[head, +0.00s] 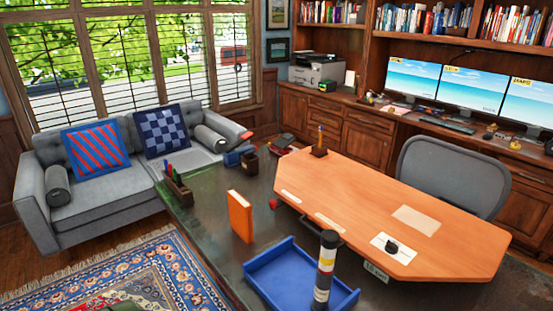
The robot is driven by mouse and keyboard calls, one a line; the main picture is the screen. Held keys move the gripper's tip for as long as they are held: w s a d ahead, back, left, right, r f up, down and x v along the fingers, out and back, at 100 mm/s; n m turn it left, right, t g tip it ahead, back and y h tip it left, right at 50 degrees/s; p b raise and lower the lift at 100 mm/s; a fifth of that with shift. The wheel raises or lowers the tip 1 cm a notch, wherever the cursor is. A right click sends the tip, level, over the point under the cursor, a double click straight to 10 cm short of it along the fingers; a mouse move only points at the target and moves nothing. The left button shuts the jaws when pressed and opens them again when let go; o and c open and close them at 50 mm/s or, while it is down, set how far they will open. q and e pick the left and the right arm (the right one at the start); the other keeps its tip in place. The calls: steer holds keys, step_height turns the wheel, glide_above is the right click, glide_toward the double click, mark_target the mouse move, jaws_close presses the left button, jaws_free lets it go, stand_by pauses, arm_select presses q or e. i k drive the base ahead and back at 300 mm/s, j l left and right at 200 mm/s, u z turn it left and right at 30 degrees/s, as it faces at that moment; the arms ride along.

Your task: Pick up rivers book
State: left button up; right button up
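An orange book (241,216) stands upright on the dark table, left of the blue tray. No title can be read on it, so I cannot tell whether it is the rivers book. Small dark and red books (284,143) lie at the far end of the table area. Many more books (436,21) stand on the upper shelves, too small to read. Neither of my grippers shows in the head view.
A blue tray (265,257) sits at the table's near side, with a striped cylinder (326,268) upright at its right. An orange wood desktop (360,190) covers the table's right part. A grey sofa (105,195), patterned rug (150,272) and grey chair (450,165) stand around.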

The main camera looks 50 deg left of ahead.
mark_target(240, 210)
steer(key=u, duration=1.7)
